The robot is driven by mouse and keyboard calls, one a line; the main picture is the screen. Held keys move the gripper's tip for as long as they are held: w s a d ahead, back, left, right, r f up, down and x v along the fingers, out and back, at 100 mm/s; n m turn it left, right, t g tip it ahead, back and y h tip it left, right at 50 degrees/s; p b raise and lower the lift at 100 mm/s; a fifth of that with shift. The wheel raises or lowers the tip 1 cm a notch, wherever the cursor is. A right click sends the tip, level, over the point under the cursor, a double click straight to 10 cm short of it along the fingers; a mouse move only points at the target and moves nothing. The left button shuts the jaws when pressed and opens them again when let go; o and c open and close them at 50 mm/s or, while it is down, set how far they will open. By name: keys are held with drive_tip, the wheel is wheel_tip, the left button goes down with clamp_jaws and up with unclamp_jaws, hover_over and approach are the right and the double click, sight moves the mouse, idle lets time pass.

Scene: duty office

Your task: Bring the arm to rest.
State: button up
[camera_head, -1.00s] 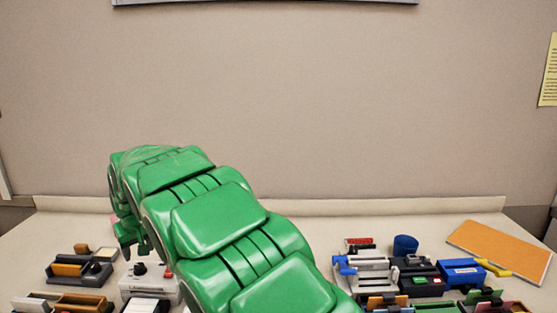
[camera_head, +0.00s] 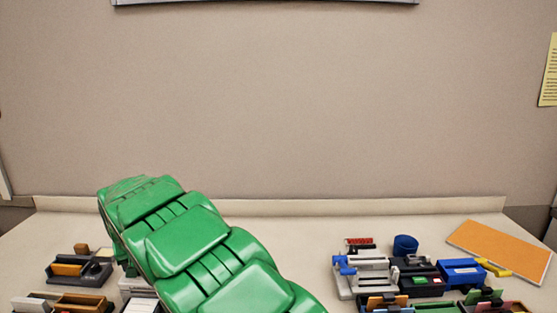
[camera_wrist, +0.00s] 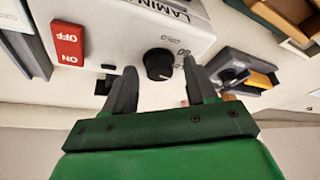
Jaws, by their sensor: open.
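My gripper (camera_wrist: 155,90) shows in the wrist view with two dark fingers apart and nothing between them. Beyond the fingertips is a white laminator (camera_wrist: 140,35) with a black knob (camera_wrist: 159,64) and a red on/off switch (camera_wrist: 68,46). The knob appears between the fingers; I cannot tell whether anything touches. In the head view my green arm reaches over the left half of the desk and hides the gripper. Only a part of the white laminator (camera_head: 138,288) shows beside the arm.
A dark organizer (camera_head: 78,272) and a brown tray (camera_head: 82,303) stand at the left. At the right are a white device (camera_head: 362,276), a blue cup (camera_head: 405,245), a blue device (camera_head: 462,272) and an orange board (camera_head: 500,248). The desk's back middle (camera_head: 300,225) is clear.

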drive_tip(key=shift+m+h, duration=0.3)
drive_tip(key=shift+m, duration=0.3)
drive_tip(key=shift+r, duration=0.1)
